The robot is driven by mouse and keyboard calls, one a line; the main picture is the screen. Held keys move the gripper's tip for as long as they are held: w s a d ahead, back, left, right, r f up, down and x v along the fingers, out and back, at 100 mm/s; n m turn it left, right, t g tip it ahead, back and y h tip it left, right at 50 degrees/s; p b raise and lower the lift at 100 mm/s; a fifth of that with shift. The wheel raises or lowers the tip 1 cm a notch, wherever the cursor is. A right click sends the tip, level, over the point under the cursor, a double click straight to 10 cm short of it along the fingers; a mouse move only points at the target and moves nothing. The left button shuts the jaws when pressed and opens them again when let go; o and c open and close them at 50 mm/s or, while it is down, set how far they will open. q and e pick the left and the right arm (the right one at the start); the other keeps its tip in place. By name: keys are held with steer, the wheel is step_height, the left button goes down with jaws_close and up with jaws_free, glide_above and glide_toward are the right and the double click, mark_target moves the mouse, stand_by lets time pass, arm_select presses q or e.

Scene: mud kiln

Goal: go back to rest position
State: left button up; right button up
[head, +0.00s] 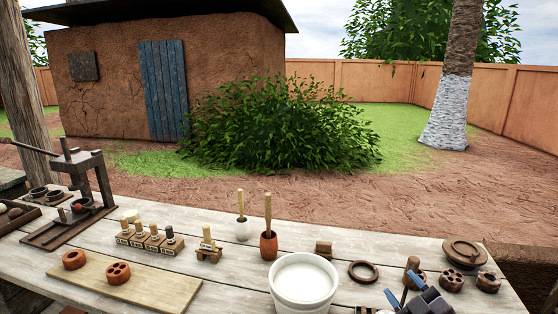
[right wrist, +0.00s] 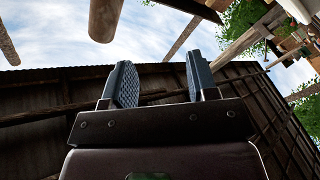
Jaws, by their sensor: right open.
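My right gripper (head: 399,297) shows at the bottom edge of the head view, in front of the right part of the table. Its two blue-grey fingers are open. In the right wrist view the gripper (right wrist: 163,80) points up toward a roof and sky, with nothing between its fingers. My left gripper is in neither view.
A long plank table (head: 225,257) fills the foreground. It carries a dark press (head: 85,180), a board (head: 145,285) with clay discs, stamps, a white bucket (head: 303,283), a dark ring (head: 363,272) and a round lid (head: 465,253). A bush and mud hut stand beyond.

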steer(key=s+d+f+m+g+h, duration=0.1)
steer(key=s+f+m+g+h, duration=0.3)
steer(key=s+f, duration=1.9)
steer(key=f+m+g, duration=0.1)
steer(key=m+g, duration=0.1)
steer(key=m, duration=0.3)
steer(key=shift+d+g+h, duration=0.3)
steer(key=shift+d, duration=0.05)
